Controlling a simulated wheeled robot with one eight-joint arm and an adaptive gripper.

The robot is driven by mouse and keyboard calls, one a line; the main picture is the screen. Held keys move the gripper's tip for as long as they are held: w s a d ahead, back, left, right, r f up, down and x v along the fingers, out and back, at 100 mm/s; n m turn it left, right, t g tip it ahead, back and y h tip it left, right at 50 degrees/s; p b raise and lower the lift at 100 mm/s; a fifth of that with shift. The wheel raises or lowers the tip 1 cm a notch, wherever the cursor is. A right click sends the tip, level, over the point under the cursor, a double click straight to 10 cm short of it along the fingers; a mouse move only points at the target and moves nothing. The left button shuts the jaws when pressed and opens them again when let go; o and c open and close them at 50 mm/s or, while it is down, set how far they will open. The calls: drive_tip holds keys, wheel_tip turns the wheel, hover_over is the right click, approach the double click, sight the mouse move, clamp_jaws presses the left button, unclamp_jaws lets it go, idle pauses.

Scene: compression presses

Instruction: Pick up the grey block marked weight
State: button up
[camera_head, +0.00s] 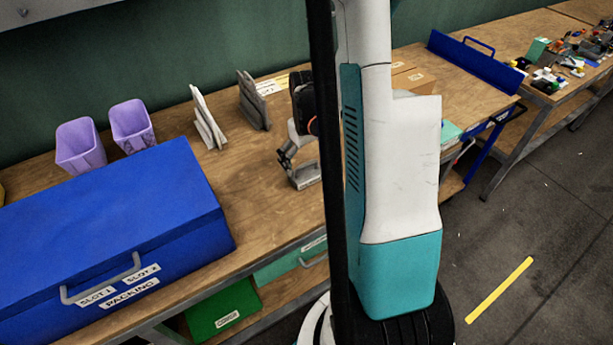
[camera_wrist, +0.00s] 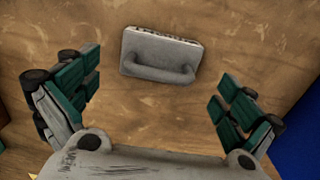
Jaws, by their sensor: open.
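The grey block (camera_wrist: 160,57) lies on the wooden bench in the upper middle of the wrist view. It has a thick grey handle along its near side and a pale strip with dark marks on its far edge, too small to read. In the head view a small grey block (camera_head: 306,178) sits on the bench beside my arm, partly hidden. My gripper (camera_wrist: 158,84) is open and empty, its green-padded fingers spread wide to the left and right of the block. The block shows farther out than the fingertips, roughly centred between them, and no contact shows.
A large blue box (camera_head: 110,235) with a handle stands on the bench at the left. Two purple bins (camera_head: 82,146) and upright grey plates (camera_head: 252,100) stand behind. Cardboard boxes (camera_head: 415,80) are at the right, partly behind my arm. The bench (camera_head: 245,175) around the block is mostly clear.

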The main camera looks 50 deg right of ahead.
sight(307, 172)
wheel_tip(307, 172, down, 5)
drive_tip(key=shift+r+b, duration=0.1)
drive_tip(key=shift+b, duration=1.05)
drive_tip(key=shift+s, duration=0.1)
drive_tip(key=c, duration=1.6)
drive_tip(key=shift+o, duration=0.2)
drive_tip(key=shift+r, duration=0.15)
